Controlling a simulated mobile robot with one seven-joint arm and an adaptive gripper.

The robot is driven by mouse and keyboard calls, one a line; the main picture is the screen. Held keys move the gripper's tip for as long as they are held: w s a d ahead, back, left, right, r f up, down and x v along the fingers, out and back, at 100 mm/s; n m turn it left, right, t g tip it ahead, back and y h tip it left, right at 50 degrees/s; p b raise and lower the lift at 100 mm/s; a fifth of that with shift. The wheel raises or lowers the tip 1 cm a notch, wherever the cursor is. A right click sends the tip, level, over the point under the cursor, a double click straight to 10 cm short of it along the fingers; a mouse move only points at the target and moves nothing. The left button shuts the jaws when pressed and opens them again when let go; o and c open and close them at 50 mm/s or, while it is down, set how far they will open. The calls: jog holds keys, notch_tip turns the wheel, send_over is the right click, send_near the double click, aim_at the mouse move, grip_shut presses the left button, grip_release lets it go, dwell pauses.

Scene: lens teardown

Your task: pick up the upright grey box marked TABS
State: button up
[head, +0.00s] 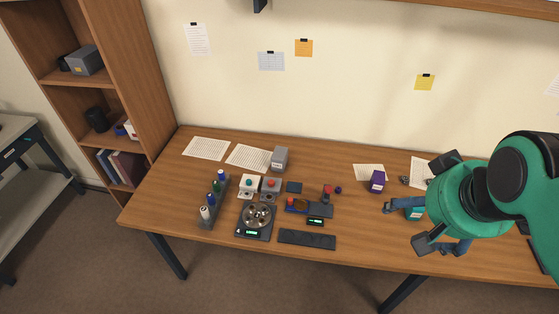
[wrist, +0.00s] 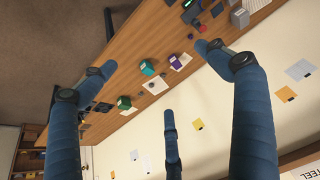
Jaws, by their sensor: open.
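The upright grey box (head: 280,159) stands at the back of the table, left of the middle, at the right end of a sheet of paper. It has a small pale label, too small to read. In the wrist view a grey box (wrist: 239,18) shows near the top right, beyond the fingertips, and looks like the same one. My gripper (head: 412,226) is over the right part of the table, well to the right of the grey box. Its fingers are spread wide in the wrist view (wrist: 156,60), with nothing between them.
A purple box (head: 377,181) and a teal box (head: 415,214) stand between the grey box and my arm or beside my gripper. A bottle rack (head: 213,205), a round-dish scale (head: 257,217), button boxes (head: 270,186) and a dark flat bar (head: 307,239) lie in front of the grey box.

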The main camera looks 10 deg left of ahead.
jog(key=w+a, duration=0.2)
jog(key=w, duration=0.6)
jog(key=w+a, duration=0.3)
jog(key=w, duration=0.5)
jog(key=m+g, duration=0.1)
send_over(282, 155)
jog(key=s, duration=0.4)
notch_tip(282, 155, down, 31)
jog(key=shift+s+a+r, duration=0.15)
jog(key=shift+s+a, duration=0.05)
jog(key=shift+a, duration=0.15)
jog(key=shift+d+b+x, duration=0.2)
jog(key=shift+b+x, duration=0.45)
jog(key=shift+x, duration=3.65)
jog(key=shift+b+x, duration=0.55)
jog(key=shift+x, duration=2.05)
